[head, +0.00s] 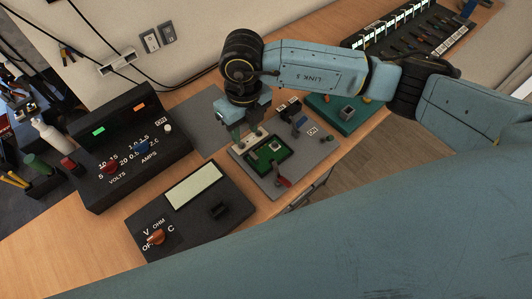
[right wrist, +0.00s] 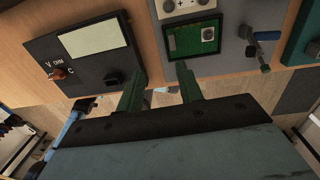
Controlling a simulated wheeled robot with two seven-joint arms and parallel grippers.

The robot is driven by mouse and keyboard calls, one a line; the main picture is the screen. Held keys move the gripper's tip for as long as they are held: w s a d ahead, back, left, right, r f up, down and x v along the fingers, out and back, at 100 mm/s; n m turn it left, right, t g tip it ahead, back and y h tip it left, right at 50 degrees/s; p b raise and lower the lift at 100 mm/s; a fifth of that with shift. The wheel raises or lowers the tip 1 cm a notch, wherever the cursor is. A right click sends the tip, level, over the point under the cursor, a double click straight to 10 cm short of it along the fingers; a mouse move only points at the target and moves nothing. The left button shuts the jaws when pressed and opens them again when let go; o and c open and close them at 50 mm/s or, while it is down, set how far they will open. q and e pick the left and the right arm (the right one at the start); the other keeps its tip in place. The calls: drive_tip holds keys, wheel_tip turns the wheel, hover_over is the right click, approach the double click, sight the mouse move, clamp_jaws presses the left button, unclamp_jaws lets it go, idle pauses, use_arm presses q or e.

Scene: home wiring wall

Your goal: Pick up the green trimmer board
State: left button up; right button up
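The green trimmer board (head: 268,153) lies in a dark recess on a grey fixture plate (head: 264,181). It has a pale square part on it. In the right wrist view the board (right wrist: 188,42) sits at the upper middle, just beyond the tip of the right-hand finger. My right gripper (head: 248,134) is just over the fixture plate, beside the board's upper left edge in the head view. In the right wrist view its green fingers (right wrist: 158,73) are apart, with nothing between them. Whether a fingertip touches the plate cannot be told. My left gripper is not in view.
A dark meter (head: 187,212) with a pale display and orange knob lies left of the plate. A black power supply (head: 130,148) stands behind it. A teal box (head: 336,112) sits to the right. The bench edge is close.

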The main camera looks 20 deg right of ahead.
hover_over(253, 155)
drive_tip(key=shift+h, duration=0.3)
wheel_tip(253, 155, down, 7)
drive_tip(key=shift+a+f, duration=0.15)
drive_tip(key=shift+f, duration=0.05)
drive_tip(key=shift+f+b, duration=0.35)
drive_tip(key=shift+f, duration=2.55)
drive_tip(key=shift+c, duration=0.5)
clamp_jaws()
